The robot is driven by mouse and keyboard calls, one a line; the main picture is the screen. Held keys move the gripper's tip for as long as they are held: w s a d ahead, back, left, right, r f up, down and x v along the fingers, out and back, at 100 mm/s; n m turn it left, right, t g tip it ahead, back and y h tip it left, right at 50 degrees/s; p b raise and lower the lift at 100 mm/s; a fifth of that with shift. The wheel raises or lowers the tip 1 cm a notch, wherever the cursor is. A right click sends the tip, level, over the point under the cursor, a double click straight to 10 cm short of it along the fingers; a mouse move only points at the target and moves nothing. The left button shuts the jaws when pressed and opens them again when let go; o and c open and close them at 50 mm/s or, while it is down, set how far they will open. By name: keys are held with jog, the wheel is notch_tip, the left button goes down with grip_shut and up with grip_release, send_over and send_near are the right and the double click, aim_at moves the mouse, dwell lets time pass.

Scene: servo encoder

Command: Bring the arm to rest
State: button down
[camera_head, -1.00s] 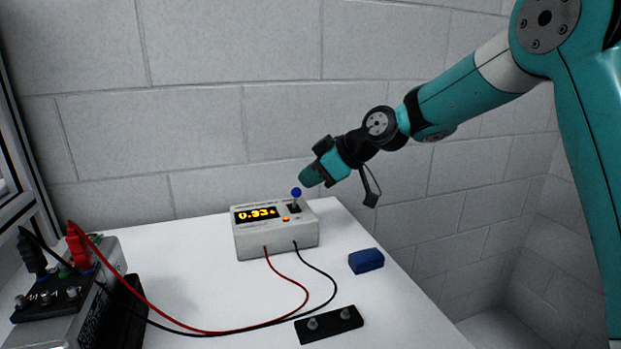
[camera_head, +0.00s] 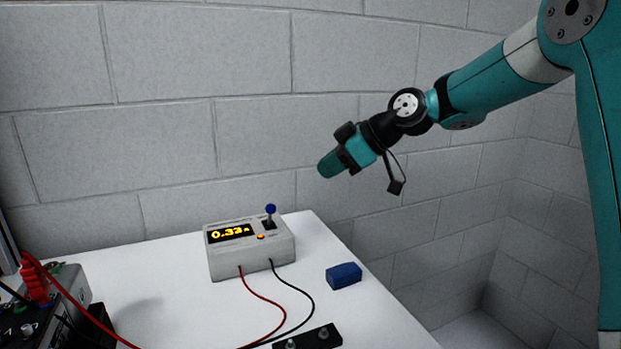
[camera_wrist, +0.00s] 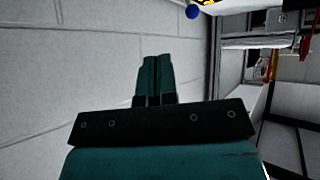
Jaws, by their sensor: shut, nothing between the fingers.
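My gripper (camera_head: 328,165) is shut and empty. In the head view it hangs in the air in front of the wall, above and to the right of the meter box, touching nothing. In the wrist view its two teal fingers (camera_wrist: 154,80) lie side by side, closed. The grey meter box (camera_head: 250,250) stands on the table with a lit yellow display reading about 0.33. Its lever with a blue knob (camera_head: 270,209) stands upright on top. The blue knob also shows at the top of the wrist view (camera_wrist: 193,12).
A blue block (camera_head: 344,275) lies right of the meter box on the white table (camera_head: 170,290). A black strip with two posts (camera_head: 310,338) is at the front. A power supply (camera_head: 72,290) with red and black leads stands at the left. The air around my gripper is clear.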

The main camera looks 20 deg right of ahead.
jog(key=shift+v, duration=0.85)
jog(key=shift+f, duration=0.1)
jog(key=s+a+r+m+g+h+p, duration=0.1)
jog(key=s+a+g+p, duration=0.1)
jog(key=s+a, duration=0.5)
jog(key=s+a+m+g+h+p, duration=0.1)
jog(key=s+a+m+g+p, duration=0.15)
jog(key=s, duration=0.75)
jog(key=s+f+m+g+h+p, duration=0.1)
jog(key=s+f+m+h+p, duration=0.1)
jog(key=s, duration=1.2)
jog(key=shift+s+d+f, duration=0.25)
jog(key=shift+s+d, duration=0.05)
jog(key=shift+d, duration=0.05)
jog(key=shift+g, duration=0.25)
